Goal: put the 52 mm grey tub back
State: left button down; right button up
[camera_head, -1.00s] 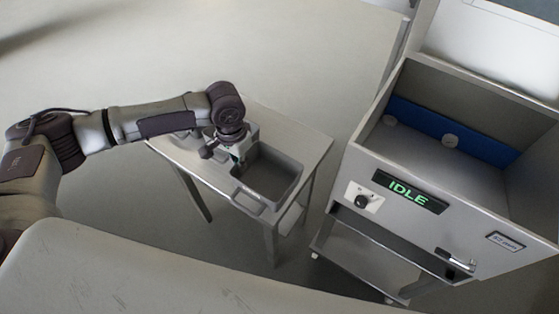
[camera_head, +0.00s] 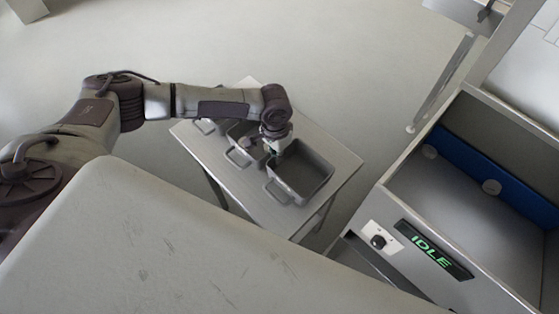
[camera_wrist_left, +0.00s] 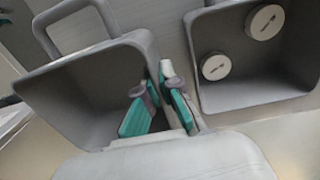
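A large empty grey tub (camera_head: 318,172) with a looped handle is at the right of the small side table in the head view. It also fills the left of the left wrist view (camera_wrist_left: 60,100). My left gripper (camera_head: 275,150) is at its left wall, pointing down. In the left wrist view its teal-padded fingers (camera_wrist_left: 158,88) lie close on both sides of that wall, one inside and one outside. No size marking is readable. Whether the tub rests fully on the table is unclear. My right gripper is not in view.
A second grey tub (camera_wrist_left: 225,45) with two white round pieces (camera_wrist_left: 264,22) inside stands close beside. Another tub (camera_head: 208,126) is partly behind my arm. The side table (camera_head: 225,182) is narrow. A machine with an "IDLE" display (camera_head: 432,248) and open bay stands right.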

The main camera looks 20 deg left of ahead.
pick_arm(q)
jog(key=f, duration=0.3)
jog(key=shift+w+f, duration=0.25)
jog(key=shift+f, duration=0.1)
jog(key=shift+s+f, duration=0.1)
jog(key=c, duration=1.6)
grip_release()
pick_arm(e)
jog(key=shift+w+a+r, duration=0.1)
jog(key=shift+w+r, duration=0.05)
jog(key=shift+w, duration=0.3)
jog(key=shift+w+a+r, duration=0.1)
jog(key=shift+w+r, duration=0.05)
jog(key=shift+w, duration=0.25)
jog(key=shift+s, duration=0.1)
